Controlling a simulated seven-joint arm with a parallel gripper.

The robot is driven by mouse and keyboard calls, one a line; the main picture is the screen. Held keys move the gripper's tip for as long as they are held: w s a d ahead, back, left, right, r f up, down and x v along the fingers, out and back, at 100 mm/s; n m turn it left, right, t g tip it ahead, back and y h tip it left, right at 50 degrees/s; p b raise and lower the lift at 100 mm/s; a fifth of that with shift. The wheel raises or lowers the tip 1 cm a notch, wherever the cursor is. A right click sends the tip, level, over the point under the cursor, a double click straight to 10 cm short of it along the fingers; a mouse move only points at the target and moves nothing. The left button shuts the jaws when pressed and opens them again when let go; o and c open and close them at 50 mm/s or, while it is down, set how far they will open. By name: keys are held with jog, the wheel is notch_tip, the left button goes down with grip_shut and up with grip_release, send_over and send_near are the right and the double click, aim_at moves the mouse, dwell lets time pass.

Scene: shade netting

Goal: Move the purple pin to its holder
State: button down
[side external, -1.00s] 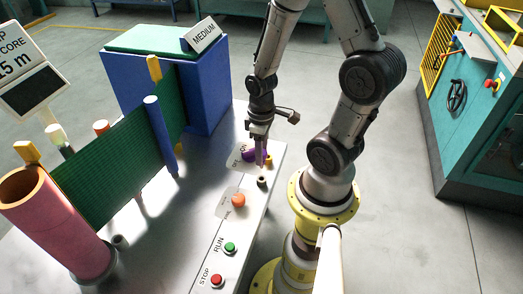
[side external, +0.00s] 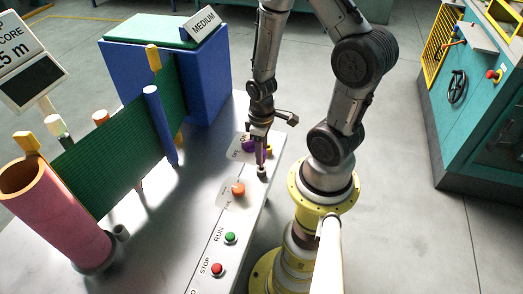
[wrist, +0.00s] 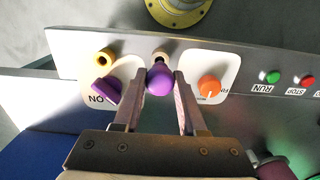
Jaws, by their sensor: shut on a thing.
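The purple pin shows its round purple head (wrist: 159,80) in the wrist view, between the two fingers of my gripper (wrist: 160,88). My gripper is shut on it. In the side view my gripper (side external: 261,158) points down at the panel, right above a small dark holder (side external: 262,172). In the wrist view a tan ring (wrist: 161,56) shows just behind the pin's head, partly covered by it. The pin's lower end is hidden, so I cannot tell whether it is inside the holder.
A purple switch handle (wrist: 106,92) and a yellow socket (wrist: 104,60) are beside my gripper. An orange knob (side external: 238,189), a green button (side external: 230,238) and a red button (side external: 217,269) line the panel. Green netting (side external: 115,150) and a blue block (side external: 165,85) stand to the left.

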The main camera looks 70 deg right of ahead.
jog(key=shift+f, duration=1.65)
dwell(1.4)
jog(key=shift+c, duration=1.9)
grip_release()
notch_tip(320, 180, up, 14)
jog(key=shift+f, duration=0.1)
